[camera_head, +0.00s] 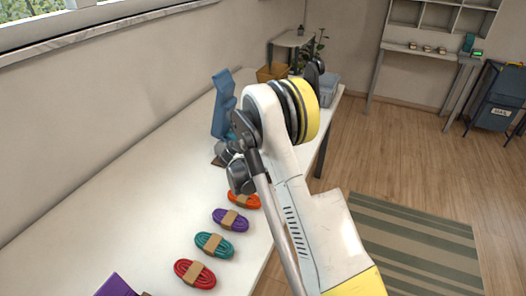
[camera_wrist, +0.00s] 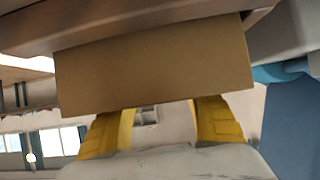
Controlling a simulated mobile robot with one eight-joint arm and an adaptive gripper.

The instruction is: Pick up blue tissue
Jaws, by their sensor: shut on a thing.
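A blue upright shape (camera_head: 222,105) stands at the far part of the white table, just left of my arm. I cannot tell if it is tissue. My gripper is mostly hidden behind the arm in the head view. In the wrist view, two yellow finger-like parts (camera_wrist: 160,125) show below a flat brown block-like thing (camera_wrist: 155,65), which fills the upper middle. The gripper is shut on this brown thing, whose full form is cut off. A rounded teal-blue piece (camera_wrist: 283,72) shows at its right, and a blue surface (camera_wrist: 293,130) lies below that.
The white table (camera_head: 110,215) carries orange (camera_head: 243,200), purple (camera_head: 230,219), teal (camera_head: 214,245) and red (camera_head: 194,274) cord bundles with brown bands. A brown box (camera_head: 272,72) and a grey bin (camera_head: 328,88) stand at the far end. The wall is at left; open floor lies right.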

